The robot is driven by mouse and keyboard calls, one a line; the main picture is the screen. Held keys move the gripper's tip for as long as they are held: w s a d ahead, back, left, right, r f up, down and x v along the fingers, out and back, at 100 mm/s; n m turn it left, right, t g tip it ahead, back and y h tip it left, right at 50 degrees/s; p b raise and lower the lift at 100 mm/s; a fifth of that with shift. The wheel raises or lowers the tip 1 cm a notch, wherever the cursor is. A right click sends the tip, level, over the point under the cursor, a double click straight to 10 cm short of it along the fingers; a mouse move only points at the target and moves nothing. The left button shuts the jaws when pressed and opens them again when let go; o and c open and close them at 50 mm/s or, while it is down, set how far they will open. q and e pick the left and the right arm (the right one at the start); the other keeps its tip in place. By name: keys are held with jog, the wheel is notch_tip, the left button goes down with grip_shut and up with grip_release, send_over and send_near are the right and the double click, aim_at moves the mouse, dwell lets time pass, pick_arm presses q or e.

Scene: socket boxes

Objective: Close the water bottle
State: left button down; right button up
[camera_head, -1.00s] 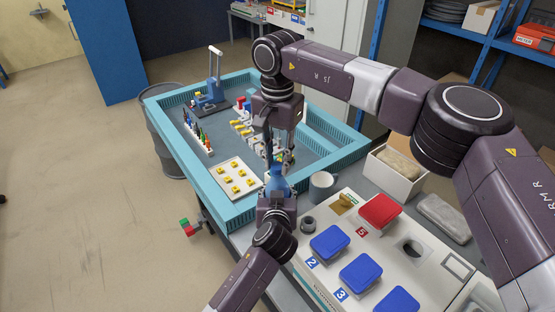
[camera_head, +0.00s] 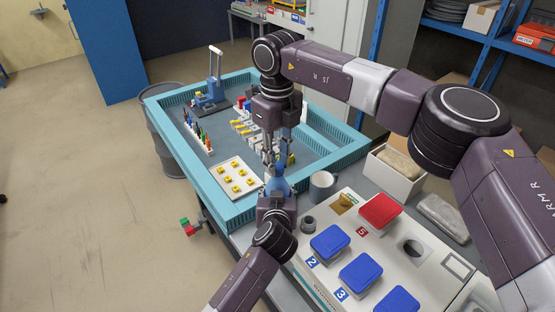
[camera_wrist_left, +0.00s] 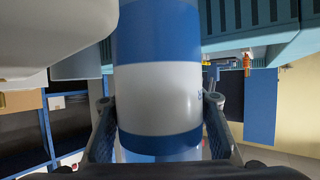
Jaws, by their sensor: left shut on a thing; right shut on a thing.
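The water bottle (camera_head: 278,184) is blue and upright between my two grippers, above the near right edge of the teal tray. In the left wrist view the bottle (camera_wrist_left: 157,85) fills the middle, blue with a white band, with a finger on each side. My left gripper (camera_head: 276,196) is shut on the bottle body from below and in front. My right gripper (camera_head: 274,160) points down at the bottle's top, shut on the cap. The cap is mostly hidden by the fingers, so I cannot tell how it sits on the neck.
A grey mug (camera_head: 322,186) stands just right of the bottle. The teal-rimmed tray (camera_head: 228,214) holds a plate of yellow pieces (camera_head: 236,178) and other small parts. A white panel with blue lids (camera_head: 330,242) and a red lid (camera_head: 380,211) lies at the front right.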

jog(key=m, duration=0.5)
jog(key=shift+w+m, duration=0.1)
jog(key=shift+m, duration=0.3)
jog(key=m, duration=1.1)
jog(key=o, duration=0.8)
jog(key=shift+c, duration=0.2)
jog(key=shift+r, duration=0.1)
notch_tip(320, 180, up, 12)
